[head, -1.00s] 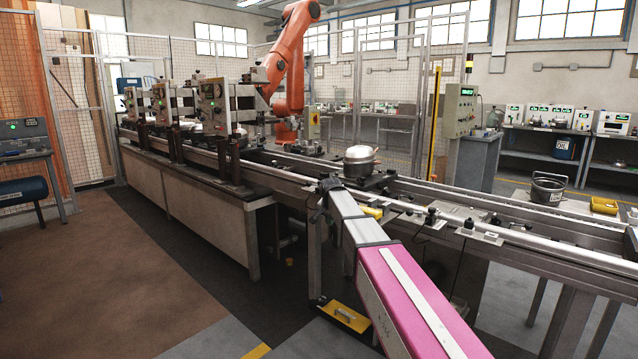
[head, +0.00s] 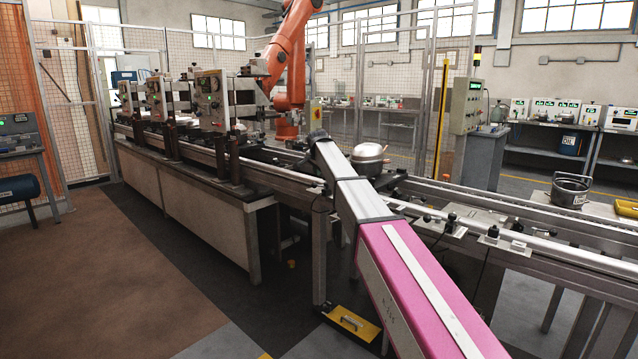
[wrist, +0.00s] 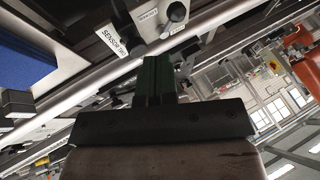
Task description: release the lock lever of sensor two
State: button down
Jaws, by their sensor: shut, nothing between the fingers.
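My gripper (wrist: 155,82) shows in the wrist view as two dark green fingers pressed together, shut and empty. Past the fingertips is a grey fitting with a round black knob (wrist: 177,12), which looks like a small lever. A white label (wrist: 148,15) sits beside the knob, and a larger white sensor label (wrist: 112,41) is left of the fingertips; I cannot read either number for certain. The fingertips look close to the fitting, but I cannot tell whether they touch it. In the head view my own arm hides the gripper and the spot where it works.
A conveyor with a round rail (head: 530,240) runs across the head view. Small sensor fittings (head: 492,235) stand along the rail at right. An orange robot arm (head: 290,60) stands behind. The floor at left is clear.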

jog(key=shift+w+r, duration=0.1)
jog(key=shift+r, duration=0.05)
jog(key=x, duration=1)
jog(key=shift+a, duration=0.1)
